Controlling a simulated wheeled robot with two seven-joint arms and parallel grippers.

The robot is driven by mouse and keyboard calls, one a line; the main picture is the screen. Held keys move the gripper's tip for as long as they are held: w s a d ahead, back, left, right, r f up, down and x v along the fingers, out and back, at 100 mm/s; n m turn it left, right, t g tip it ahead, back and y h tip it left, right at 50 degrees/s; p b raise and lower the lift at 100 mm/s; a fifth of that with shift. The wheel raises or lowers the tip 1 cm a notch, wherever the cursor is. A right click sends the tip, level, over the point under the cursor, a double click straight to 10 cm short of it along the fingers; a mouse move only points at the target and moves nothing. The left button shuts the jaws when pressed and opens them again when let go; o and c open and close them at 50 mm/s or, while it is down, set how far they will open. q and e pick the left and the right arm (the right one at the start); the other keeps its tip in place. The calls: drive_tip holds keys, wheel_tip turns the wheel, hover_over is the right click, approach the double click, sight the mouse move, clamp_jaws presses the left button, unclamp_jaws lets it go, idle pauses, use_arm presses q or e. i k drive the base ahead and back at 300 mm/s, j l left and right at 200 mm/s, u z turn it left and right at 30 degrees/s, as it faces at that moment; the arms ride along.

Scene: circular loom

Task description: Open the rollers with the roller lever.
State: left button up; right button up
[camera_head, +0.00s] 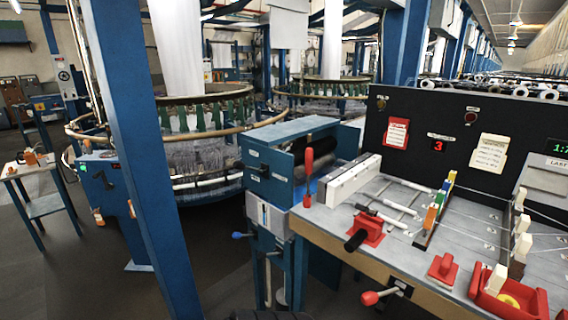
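The roller unit is a blue housing (268,162) left of the grey worktable. The gap between the rollers cannot be made out. Neither of my grippers is in view.
The worktable (336,222) holds a red clamp with a black knob (356,240), a white block (348,178) and red fixtures. A red-knobbed lever (372,298) juts from its front. A blue-knobbed lever (240,235) sits below the housing. A blue post (145,150) stands left.

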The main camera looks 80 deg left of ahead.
sight(240, 165)
drive_tip(key=u, duration=2.95)
